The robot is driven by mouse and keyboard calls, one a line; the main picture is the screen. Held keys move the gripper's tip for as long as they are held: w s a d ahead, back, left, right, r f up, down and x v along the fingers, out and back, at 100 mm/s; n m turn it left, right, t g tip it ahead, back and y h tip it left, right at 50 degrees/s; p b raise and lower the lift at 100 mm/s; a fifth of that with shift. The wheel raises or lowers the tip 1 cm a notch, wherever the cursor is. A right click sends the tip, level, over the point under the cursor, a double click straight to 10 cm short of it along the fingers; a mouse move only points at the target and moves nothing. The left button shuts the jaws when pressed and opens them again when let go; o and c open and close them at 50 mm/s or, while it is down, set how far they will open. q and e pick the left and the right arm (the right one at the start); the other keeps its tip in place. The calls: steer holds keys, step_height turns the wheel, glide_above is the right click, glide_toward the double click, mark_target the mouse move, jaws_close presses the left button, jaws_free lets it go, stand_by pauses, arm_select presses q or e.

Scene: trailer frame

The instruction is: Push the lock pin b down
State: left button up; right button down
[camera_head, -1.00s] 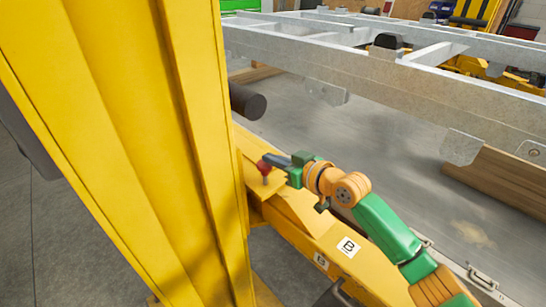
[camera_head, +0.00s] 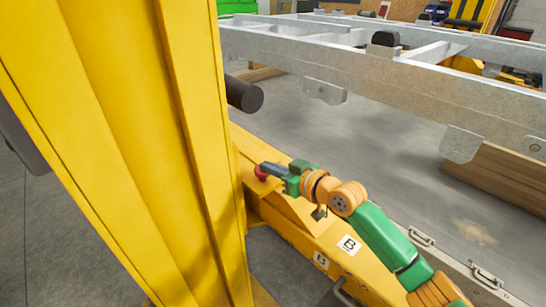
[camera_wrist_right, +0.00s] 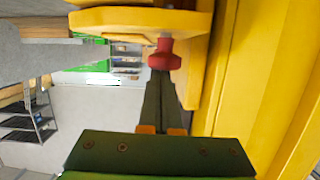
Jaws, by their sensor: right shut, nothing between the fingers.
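Lock pin b has a red knob (camera_head: 261,173) and sits on the yellow beam (camera_head: 310,235) marked with B labels, beside the tall yellow post (camera_head: 150,130). In the right wrist view the shut dark fingers (camera_wrist_right: 162,100) point at the red knob (camera_wrist_right: 165,55), close to the yellow surface. My left gripper is out of view.
A dark round bar (camera_head: 244,94) sticks out from the post above the pin. A grey metal trailer frame (camera_head: 390,80) runs across the back. Wooden beams (camera_head: 500,175) lie under it. Grey floor is open between them.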

step_height(320, 180, up, 5)
steer(key=p, duration=0.5)
steer(key=f+b+v, duration=0.1)
steer(key=b+v, duration=0.2)
steer(key=v, duration=0.7)
steer(key=s+a+f+m+g+h, duration=0.1)
steer(key=s+f+h, duration=0.1)
steer(key=s+f, duration=0.35)
steer(key=s+f+g+h, duration=0.1)
steer(key=s+f+g, duration=0.1)
steer(key=f, duration=0.7)
steer(key=s+d+f+m+g+h, duration=0.2)
steer(key=s+d+f+g+h, duration=0.15)
steer(key=s+f, duration=0.4)
steer(key=s+d+f+m+g+h, duration=0.25)
steer(key=s+d+f, duration=0.25)
steer(key=s, duration=0.6)
step_height(320, 180, down, 16)
steer(key=s, duration=0.2)
steer(key=s+d+f+g, duration=0.2)
steer(key=s+f, duration=0.8)
steer(key=s, duration=0.2)
steer(key=shift+s+n, duration=0.2)
steer(key=shift+n, duration=0.25)
